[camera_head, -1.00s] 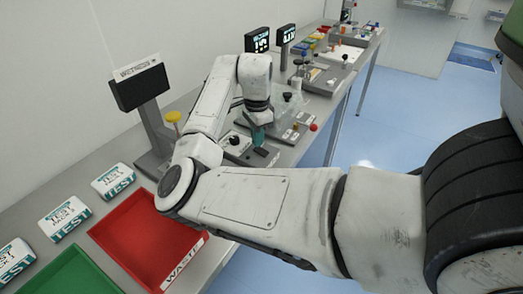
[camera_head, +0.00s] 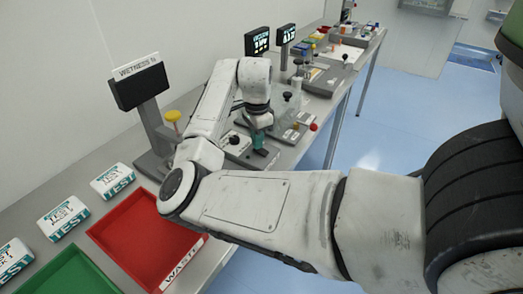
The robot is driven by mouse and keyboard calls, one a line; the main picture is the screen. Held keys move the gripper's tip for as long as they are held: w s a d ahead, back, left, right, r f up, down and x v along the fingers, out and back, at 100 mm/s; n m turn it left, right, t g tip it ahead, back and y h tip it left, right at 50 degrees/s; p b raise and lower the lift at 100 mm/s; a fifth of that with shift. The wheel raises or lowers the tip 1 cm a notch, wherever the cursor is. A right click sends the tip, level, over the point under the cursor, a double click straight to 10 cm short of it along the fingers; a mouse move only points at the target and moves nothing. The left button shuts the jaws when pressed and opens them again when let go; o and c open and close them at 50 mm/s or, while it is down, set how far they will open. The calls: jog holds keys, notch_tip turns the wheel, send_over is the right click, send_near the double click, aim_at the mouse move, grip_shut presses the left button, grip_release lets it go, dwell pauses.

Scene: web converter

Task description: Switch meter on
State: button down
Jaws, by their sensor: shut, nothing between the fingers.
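The wetness meter stands at the left, with a dark, blank screen (camera_head: 141,88) on a post and a label above reading "WETNESS" and more that I cannot read fully. A yellow knob (camera_head: 173,116) shows beside the post. Its grey base is partly hidden behind my arm. My gripper (camera_head: 260,146) points down at a grey base with a black knob (camera_head: 234,139), at the near edge of the bench. The gripper is shut and empty. The tips are small in view, and I cannot tell whether they touch the base.
A red waste tray (camera_head: 122,238), a green tray (camera_head: 62,278) and several white test packs (camera_head: 63,216) lie at the front left. Two lit screens (camera_head: 258,41) and other stations stand farther along the bench. The blue floor (camera_head: 400,125) at the right is clear.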

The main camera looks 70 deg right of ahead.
jog(key=shift+f, duration=0.45)
dwell(0.3)
notch_tip(320, 180, up, 7)
jog(key=p, duration=0.6)
jog(key=shift+s, duration=0.1)
dwell(0.7)
